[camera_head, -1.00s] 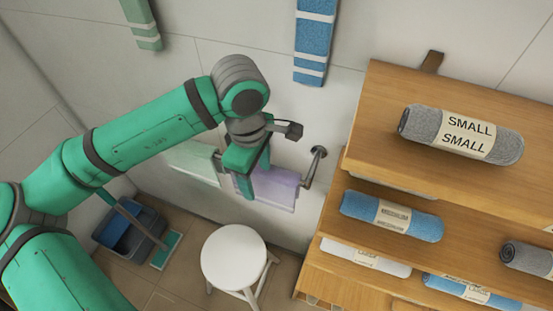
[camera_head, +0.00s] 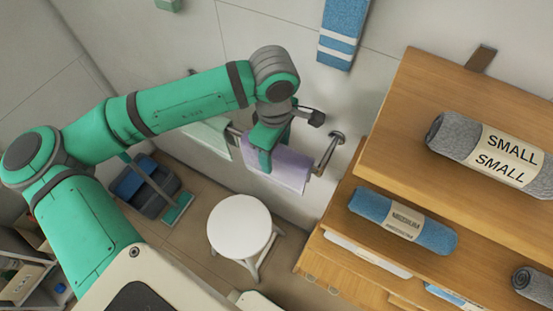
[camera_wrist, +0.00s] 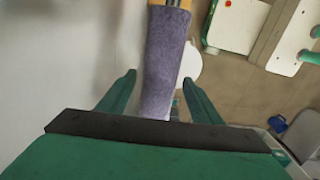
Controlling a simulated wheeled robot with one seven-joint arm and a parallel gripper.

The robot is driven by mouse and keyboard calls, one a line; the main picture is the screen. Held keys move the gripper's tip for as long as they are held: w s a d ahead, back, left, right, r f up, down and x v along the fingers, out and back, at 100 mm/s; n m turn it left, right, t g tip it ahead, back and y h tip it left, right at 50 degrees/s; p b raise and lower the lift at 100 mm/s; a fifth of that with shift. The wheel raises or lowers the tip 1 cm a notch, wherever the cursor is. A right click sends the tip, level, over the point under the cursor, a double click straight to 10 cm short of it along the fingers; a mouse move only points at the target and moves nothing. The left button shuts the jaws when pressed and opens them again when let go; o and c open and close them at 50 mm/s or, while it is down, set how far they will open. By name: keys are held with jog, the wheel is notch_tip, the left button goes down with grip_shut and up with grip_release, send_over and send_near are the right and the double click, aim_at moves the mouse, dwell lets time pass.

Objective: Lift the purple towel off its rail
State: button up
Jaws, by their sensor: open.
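The purple towel (camera_head: 288,171) hangs over a metal rail (camera_head: 327,155) on the wall, right of a pale green towel (camera_head: 212,138). My gripper (camera_head: 267,163) is at the purple towel, covering its upper left part in the head view. In the wrist view, the purple towel (camera_wrist: 163,70) shows as a long strip between the two green fingers of my gripper (camera_wrist: 159,78). The fingers are apart, with a gap visible on each side of the towel. I cannot tell how deep the towel sits between them.
A white round stool (camera_head: 240,226) stands on the floor below. A wooden shelf (camera_head: 420,130) with rolled towels is close on the right. A blue bucket (camera_head: 140,184) stands at the lower left. A blue towel (camera_head: 342,30) hangs higher on the wall.

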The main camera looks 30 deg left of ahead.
notch_tip(320, 180, down, 4)
jog(key=shift+w+d+f, duration=0.1)
jog(key=shift+w+d, duration=0.05)
jog(key=c, duration=1.2)
jog(key=shift+r, duration=0.2)
